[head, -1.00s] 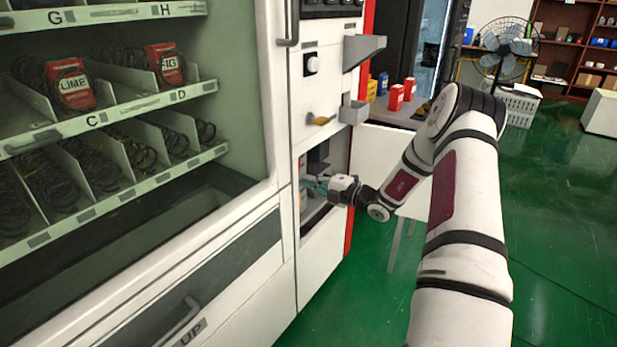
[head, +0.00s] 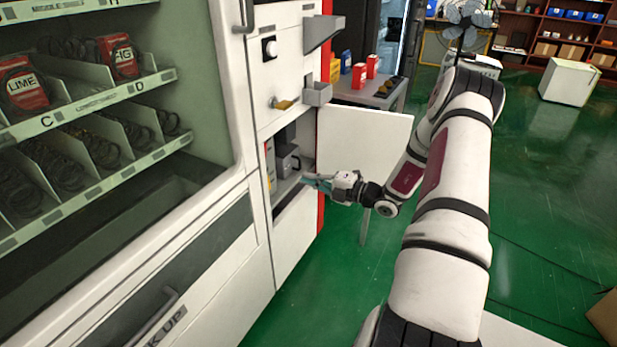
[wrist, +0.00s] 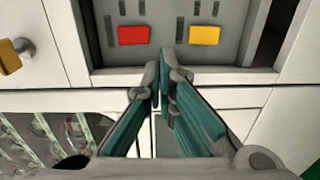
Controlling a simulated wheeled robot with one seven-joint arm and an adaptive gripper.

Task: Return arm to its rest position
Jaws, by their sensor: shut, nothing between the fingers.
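My gripper (head: 316,181) is in front of the open compartment (head: 297,163) in the white vending machine's right-hand column, at about its opening. Its teal fingers are shut and hold nothing. In the wrist view my gripper (wrist: 160,85) points toward a grey panel (wrist: 245,52) with a red button (wrist: 134,35) and a yellow button (wrist: 205,35). The fingertips appear just below these buttons; whether they touch anything is not clear. My arm stretches from the lower right of the head view to the machine.
The compartment's white door (head: 366,143) stands open just behind my gripper. A grey table (head: 372,97) with red boxes (head: 359,75) is beyond it. A grey tray (head: 317,93) and a yellow knob (head: 284,104) jut from the machine.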

